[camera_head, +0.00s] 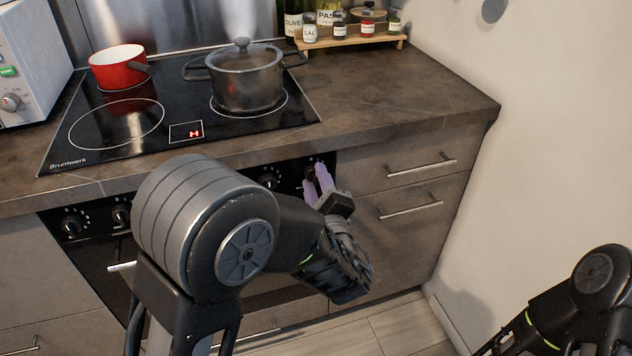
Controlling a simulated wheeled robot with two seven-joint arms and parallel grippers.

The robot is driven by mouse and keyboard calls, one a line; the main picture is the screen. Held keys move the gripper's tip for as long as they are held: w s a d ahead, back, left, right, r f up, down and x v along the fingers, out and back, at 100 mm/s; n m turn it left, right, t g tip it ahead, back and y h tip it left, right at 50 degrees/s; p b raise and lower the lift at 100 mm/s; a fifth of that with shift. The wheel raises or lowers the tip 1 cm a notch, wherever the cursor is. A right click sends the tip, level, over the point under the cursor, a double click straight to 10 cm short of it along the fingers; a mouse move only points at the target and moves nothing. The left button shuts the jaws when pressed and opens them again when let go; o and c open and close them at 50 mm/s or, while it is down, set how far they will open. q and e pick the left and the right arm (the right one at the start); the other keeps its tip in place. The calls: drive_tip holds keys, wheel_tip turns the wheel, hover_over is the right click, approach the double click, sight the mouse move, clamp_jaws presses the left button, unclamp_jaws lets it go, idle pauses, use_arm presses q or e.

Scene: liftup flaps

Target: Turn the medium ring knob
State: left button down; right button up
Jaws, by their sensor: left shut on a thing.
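The oven's control panel (90,218) runs under the counter edge and carries several black knobs. Two knobs, one at the far left (73,222) and one beside it (121,214), show left of my arm. Another knob (269,178) shows right of my arm's big joint. My left gripper (317,175), with pale purple fingers, reaches the right end of the panel and is shut on the rightmost knob (314,165), which its fingers mostly hide. How far this knob is turned cannot be told. My right gripper is out of view; only its arm shows at lower right.
A lidded pot (245,80) and a red saucepan (118,68) stand on the black cooktop (190,108). A microwave (30,60) is at upper left. Drawers with bar handles (420,164) are right of the oven. A spice rack (350,40) stands behind. The wall is at right.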

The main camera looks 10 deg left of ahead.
use_arm(q)
drive_tip(key=c, duration=1)
unclamp_jaws()
drive_tip(key=v, duration=0.7)
drive_tip(key=shift+s+d, duration=0.2)
drive_tip(key=shift+s, duration=0.1)
